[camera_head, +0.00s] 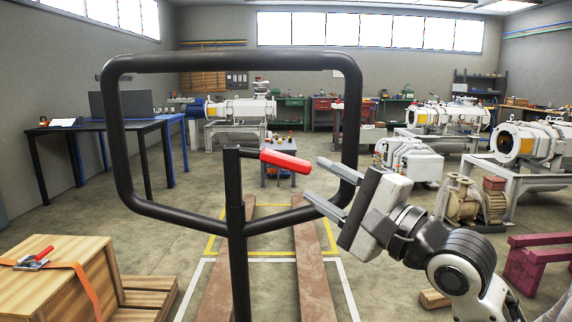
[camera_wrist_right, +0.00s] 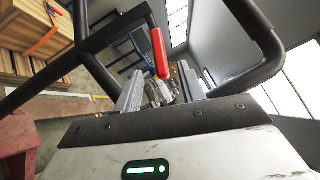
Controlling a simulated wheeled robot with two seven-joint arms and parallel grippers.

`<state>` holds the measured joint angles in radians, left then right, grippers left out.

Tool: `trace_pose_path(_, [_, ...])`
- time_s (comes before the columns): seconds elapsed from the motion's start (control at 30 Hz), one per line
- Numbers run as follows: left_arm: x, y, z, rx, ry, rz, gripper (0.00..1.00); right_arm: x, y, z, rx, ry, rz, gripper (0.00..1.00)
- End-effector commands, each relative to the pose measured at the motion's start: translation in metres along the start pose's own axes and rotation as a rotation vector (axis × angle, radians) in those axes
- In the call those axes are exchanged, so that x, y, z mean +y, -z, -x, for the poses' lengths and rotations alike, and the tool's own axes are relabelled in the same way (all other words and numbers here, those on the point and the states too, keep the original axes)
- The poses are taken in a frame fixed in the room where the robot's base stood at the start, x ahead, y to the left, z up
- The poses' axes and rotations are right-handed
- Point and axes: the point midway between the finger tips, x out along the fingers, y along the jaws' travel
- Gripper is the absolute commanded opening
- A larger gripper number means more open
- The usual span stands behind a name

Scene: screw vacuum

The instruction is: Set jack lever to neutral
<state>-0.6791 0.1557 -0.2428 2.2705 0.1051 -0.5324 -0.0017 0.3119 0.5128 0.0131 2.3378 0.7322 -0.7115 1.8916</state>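The jack handle (camera_head: 237,250) is a black tube loop on an upright post in the middle of the head view. Its lever has a red grip (camera_head: 285,161) that points right from the top of the post, inside the loop. The red grip also shows in the right wrist view (camera_wrist_right: 160,54), upright in that picture, beyond the fingers. My right gripper (camera_head: 322,184) is open, to the right of the red grip, with its two grey fingers reaching left toward it at the loop's right side. Nothing shows between the fingers. My left gripper is out of view.
A wooden crate (camera_head: 62,283) with an orange strap stands at the lower left. The loop's right tube (camera_head: 352,120) is close to my right fingers. A pump (camera_head: 470,200) and maroon stands (camera_head: 535,262) are at the right. Blue and black tables (camera_head: 95,126) stand at the left.

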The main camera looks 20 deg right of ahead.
Motion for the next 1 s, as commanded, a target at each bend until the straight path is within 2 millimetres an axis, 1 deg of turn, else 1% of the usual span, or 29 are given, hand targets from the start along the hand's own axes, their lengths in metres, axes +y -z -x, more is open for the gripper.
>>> trace_pose_path(0.03, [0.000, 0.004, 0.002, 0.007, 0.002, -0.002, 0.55, -0.002, -0.001, -0.013, -0.002, 0.002, 0.001, 0.40])
trace_pose_path(0.2, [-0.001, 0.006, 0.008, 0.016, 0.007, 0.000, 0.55, -0.001, 0.000, -0.048, -0.001, 0.001, 0.001, 0.40])
trace_pose_path(0.3, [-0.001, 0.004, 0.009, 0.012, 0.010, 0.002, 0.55, -0.001, -0.001, -0.064, -0.001, 0.000, 0.003, 0.40])
trace_pose_path(0.4, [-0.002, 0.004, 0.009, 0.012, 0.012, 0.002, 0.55, 0.000, 0.000, -0.075, -0.001, -0.001, 0.000, 0.40])
trace_pose_path(0.6, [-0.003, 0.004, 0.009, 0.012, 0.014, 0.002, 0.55, 0.001, 0.000, -0.085, 0.000, -0.001, 0.002, 0.40])
trace_pose_path(0.83, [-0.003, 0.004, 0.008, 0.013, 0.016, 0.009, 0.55, 0.001, 0.000, -0.085, 0.000, -0.001, 0.002, 0.40])
trace_pose_path(0.87, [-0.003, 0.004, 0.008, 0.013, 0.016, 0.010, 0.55, 0.001, 0.000, -0.085, 0.000, -0.001, 0.002, 0.34])
trace_pose_path(0.9, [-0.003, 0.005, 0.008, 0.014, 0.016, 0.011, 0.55, 0.001, 0.000, -0.085, 0.000, -0.001, 0.002, 0.23])
trace_pose_path(0.97, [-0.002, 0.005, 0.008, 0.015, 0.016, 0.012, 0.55, 0.001, 0.000, -0.085, 0.000, -0.001, 0.002, 0.07])
trace_pose_path(1.0, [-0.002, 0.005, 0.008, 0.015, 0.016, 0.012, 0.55, 0.001, 0.000, -0.085, 0.000, -0.001, 0.002, 0.00])
